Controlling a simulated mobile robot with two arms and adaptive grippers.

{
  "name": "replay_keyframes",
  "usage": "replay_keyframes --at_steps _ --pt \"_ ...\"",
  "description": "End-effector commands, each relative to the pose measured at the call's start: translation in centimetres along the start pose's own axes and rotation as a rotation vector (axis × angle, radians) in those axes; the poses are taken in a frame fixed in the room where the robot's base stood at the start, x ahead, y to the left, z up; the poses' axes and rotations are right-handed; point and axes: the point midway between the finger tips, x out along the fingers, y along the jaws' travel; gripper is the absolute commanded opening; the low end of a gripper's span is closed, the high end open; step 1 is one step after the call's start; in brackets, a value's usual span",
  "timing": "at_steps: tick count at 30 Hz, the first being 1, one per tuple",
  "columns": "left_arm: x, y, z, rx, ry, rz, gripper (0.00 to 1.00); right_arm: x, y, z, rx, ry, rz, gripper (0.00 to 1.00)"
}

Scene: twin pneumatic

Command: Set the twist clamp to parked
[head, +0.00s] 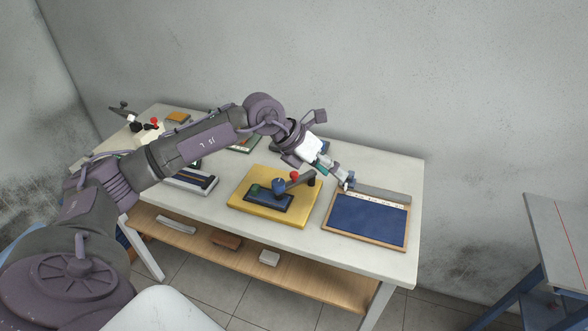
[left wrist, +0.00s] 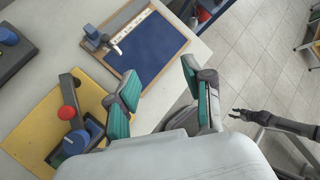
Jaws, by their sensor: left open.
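A clamp-like fixture (head: 268,200) with a dark base is mounted on a yellow board (head: 240,206); I take it to be the twist clamp. It has a blue round body (head: 279,186), a green part (head: 255,190) and a dark arm with a red ball (head: 294,175). In the left wrist view the red ball (left wrist: 67,112) and a blue body (left wrist: 76,141) show left of my gripper. My left gripper (head: 341,180) is open and empty above the table, right of the fixture; its spread fingers (left wrist: 159,74) show in the wrist view. A dark gripper, apparently my right one (left wrist: 238,115), is small there.
A blue board with a wooden frame (head: 366,220) and white scale lies right of the yellow board. Other fixtures stand at the table's left, one with a red knob (head: 154,121). A lower shelf (head: 240,252) holds small blocks. Bare tabletop (head: 390,175) shows behind the blue board.

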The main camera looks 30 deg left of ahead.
Motion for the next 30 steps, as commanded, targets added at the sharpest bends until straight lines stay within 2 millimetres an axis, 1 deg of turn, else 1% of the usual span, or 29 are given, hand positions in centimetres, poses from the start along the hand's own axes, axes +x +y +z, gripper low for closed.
replay_keyframes --at_steps 1,3,4,6,7,10,14,17,24,30 --pt "-2.5 3.4 0.2 0.019 0.049 0.138 0.51 -0.1 0.0 0.0 0.0 0.0 0.0 0.4" --pt "-5.3 6.9 -0.2 0.023 0.113 0.287 0.51 -0.2 -0.1 0.0 0.0 0.0 -0.001 0.4" --pt "-6.3 8.1 -0.3 0.02 0.133 0.336 0.51 -0.2 -0.1 0.0 0.0 0.0 -0.001 0.4" --pt "-8.1 9.8 -0.6 0.011 0.166 0.415 0.51 -0.2 -0.2 0.0 0.0 -0.001 -0.002 0.4" --pt "-8.6 10.3 -0.7 0.007 0.176 0.438 0.51 -0.2 -0.3 0.1 0.0 -0.001 -0.003 0.4" --pt "-9.1 11.2 -0.9 0.001 0.193 0.472 0.51 -0.4 -0.5 0.1 0.001 -0.002 -0.006 0.4" --pt "-7.9 11.8 -1.1 0.0 0.196 0.471 0.51 -1.0 -0.7 0.0 0.001 -0.002 -0.009 0.4" --pt "-6.3 12.5 -1.4 0.0 0.197 0.469 0.51 -1.6 -0.7 0.0 0.001 -0.002 -0.009 0.4" --pt "-1.7 14.7 -2.4 0.001 0.196 0.467 0.51 -3.3 -0.7 -0.2 0.0 -0.002 -0.009 0.4" --pt "1.3 16.3 -3.0 0.001 0.194 0.467 0.51 -4.1 -0.5 -0.2 0.0 -0.002 -0.007 0.4"
